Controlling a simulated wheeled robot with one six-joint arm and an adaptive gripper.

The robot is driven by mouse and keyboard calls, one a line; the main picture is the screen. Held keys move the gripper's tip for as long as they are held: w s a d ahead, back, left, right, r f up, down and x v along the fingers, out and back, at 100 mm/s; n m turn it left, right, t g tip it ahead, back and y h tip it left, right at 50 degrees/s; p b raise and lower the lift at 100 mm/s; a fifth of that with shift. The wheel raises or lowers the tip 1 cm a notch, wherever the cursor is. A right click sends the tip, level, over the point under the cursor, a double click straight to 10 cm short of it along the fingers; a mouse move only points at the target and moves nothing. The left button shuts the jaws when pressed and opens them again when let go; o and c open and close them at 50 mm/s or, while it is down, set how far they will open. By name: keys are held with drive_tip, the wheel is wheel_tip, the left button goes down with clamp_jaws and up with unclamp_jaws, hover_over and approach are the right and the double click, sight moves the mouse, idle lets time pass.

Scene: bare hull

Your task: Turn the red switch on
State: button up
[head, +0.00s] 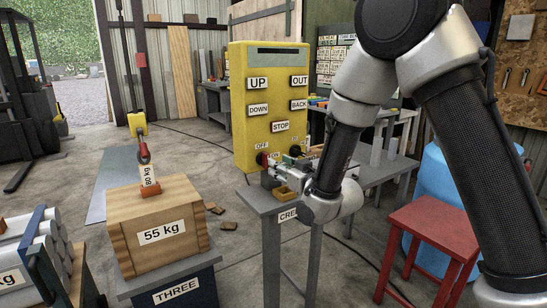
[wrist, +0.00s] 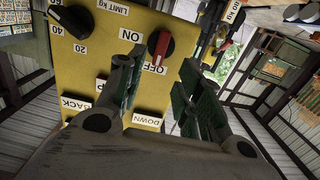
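The red switch (wrist: 160,46) is a black round knob with a red pointer on the yellow control box (head: 243,125). In the wrist view, which is turned over, the pointer is toward the OFF label, and the ON label is to its left. In the head view the switch (head: 262,159) shows low on the box's front, partly behind my gripper (head: 279,162). In the wrist view my gripper (wrist: 158,88) is open, its two green-padded fingers apart. The knob is beyond the gap between the fingertips; I see no contact.
A black limit dial (wrist: 70,20) is beside the switch. Buttons such as STOP (head: 280,126) are above it. A grey table (head: 265,197) with small items is below my gripper. A 55 kg crate (head: 160,237) stands left, a red stool (head: 425,222) right.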

sight(268, 155)
drive_tip(key=shift+t, duration=0.3)
drive_tip(key=x, duration=0.5)
drive_tip(key=r+x, duration=0.1)
drive_tip(key=x, duration=0.2)
drive_tip(key=shift+s, duration=0.1)
clamp_jaws()
